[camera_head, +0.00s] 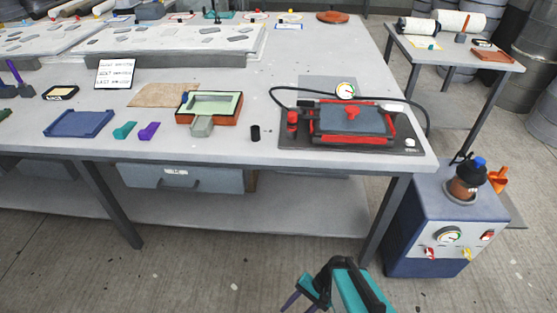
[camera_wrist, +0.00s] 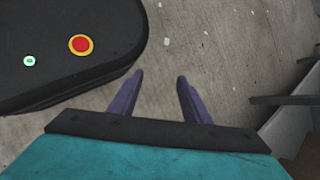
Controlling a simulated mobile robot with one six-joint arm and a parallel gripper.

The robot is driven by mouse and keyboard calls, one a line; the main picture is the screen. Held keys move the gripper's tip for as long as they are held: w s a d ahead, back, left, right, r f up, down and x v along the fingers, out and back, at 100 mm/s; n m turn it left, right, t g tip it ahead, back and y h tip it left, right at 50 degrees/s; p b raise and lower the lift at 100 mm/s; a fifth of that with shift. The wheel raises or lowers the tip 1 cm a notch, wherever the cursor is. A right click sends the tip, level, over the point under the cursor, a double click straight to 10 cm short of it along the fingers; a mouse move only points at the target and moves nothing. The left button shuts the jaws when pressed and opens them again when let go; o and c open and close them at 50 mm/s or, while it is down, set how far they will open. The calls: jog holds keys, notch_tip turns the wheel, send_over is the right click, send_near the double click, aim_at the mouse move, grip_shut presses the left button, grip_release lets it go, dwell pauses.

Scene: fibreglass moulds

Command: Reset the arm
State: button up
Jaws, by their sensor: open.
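My gripper (camera_wrist: 160,84) shows in the wrist view with its two purple fingers apart and nothing between them. It points at the bare concrete floor. In the camera_head view my teal arm and gripper (camera_head: 292,301) are at the bottom edge, low in front of the workbench (camera_head: 270,148). The fingertips are partly cut off there. The gripper touches nothing that I can see.
On the bench are a blue tray (camera_head: 78,123), a green-lined mould (camera_head: 210,105) and a red-and-grey press with a gauge (camera_head: 350,118). A blue pump unit (camera_head: 437,235) stands on the floor at right. A bench leg (camera_head: 385,218) is near my arm. Floor in front is clear.

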jog(key=s+d+f+n+h, duration=0.1)
jog(key=s+d+n+h, duration=0.1)
jog(key=d, duration=0.3)
jog(key=s+d+f+n+g+h, duration=0.1)
jog(key=s+d+n+h, duration=0.1)
jog(key=d, duration=0.4)
jog(key=n+h, duration=0.1)
jog(key=h, duration=0.1)
jog(key=shift+s+d+f+n+g+h+p, duration=0.15)
jog(key=shift+s+d+n+g+h+p, duration=0.15)
jog(key=shift+h+p, duration=0.1)
